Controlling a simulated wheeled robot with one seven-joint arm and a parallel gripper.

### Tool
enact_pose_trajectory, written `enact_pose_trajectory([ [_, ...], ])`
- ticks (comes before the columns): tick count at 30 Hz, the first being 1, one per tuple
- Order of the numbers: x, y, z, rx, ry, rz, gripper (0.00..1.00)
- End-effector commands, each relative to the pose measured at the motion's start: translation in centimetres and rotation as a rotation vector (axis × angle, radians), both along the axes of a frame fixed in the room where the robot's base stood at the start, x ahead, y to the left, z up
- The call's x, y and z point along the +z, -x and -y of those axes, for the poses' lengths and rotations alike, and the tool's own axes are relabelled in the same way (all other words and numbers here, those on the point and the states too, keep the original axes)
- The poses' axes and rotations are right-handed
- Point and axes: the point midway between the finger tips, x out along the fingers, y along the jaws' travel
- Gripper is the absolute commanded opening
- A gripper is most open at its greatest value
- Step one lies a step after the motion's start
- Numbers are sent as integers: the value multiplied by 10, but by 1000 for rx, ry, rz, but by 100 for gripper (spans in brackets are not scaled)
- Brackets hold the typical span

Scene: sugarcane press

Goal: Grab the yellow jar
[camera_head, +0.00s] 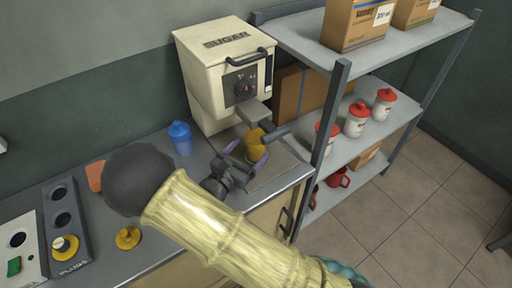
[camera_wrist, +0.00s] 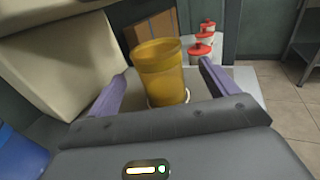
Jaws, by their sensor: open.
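The yellow jar (camera_head: 255,145) stands under the spout of the cream SUGAR machine (camera_head: 228,75), on its base plate. In the wrist view the yellow jar (camera_wrist: 162,72) is upright and looks open at the top. It stands ahead of my gripper, between the lines of the two purple-grey fingers. My gripper (camera_head: 246,158) is open, with one finger on each side of the jar. In the wrist view my gripper (camera_wrist: 160,88) holds nothing. I cannot tell whether either finger touches the jar.
A blue cup (camera_head: 180,138) stands on the counter left of the machine. A metal shelf (camera_head: 345,150) at the right holds red-lidded containers (camera_head: 356,120) and cardboard boxes (camera_head: 358,22). A yellow lid-like disc (camera_head: 128,238) and a panel (camera_head: 64,230) lie at the left.

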Motion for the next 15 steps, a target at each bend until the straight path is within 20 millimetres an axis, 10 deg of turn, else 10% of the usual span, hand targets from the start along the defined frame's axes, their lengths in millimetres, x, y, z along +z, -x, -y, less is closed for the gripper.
enact_pose_trajectory([
  [15,2,-44,26,-1,1,1,86],
])
